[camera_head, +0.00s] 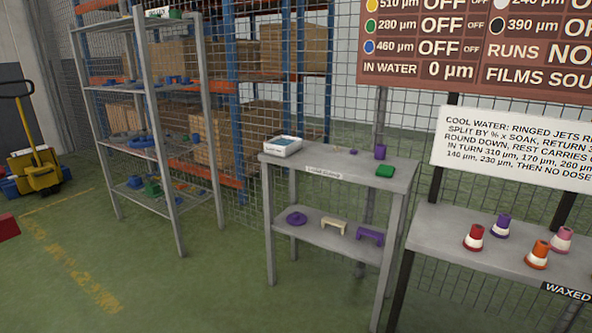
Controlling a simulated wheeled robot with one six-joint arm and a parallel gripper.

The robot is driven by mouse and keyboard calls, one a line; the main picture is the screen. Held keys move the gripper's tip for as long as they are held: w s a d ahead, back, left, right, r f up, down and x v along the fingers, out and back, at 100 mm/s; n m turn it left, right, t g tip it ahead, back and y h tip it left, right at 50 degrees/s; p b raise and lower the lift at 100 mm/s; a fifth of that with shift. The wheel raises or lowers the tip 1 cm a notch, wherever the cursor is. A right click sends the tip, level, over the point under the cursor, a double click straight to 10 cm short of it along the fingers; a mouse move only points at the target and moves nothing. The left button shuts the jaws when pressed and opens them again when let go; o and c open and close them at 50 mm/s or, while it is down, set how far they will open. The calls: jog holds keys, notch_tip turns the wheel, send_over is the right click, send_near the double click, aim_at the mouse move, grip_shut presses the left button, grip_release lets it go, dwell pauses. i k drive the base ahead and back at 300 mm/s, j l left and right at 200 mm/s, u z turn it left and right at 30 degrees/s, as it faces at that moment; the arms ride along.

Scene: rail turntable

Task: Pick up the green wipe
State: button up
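A small green folded pad (385,171), which looks like the green wipe, lies flat on the top of the grey shelf stand (335,175), near its front right edge. Nothing covers it. My gripper is not in view.
On the same top stand a white tray (283,147) and a purple cup (380,152). Purple and cream pieces lie on the shelf below. A bench (450,232) with several coloured cones is at right. A tall rack (143,80) and a yellow pallet jack (37,170) are at left. Green floor in front is clear.

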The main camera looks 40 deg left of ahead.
aim_at(386, 171)
jog(key=u, duration=1.15)
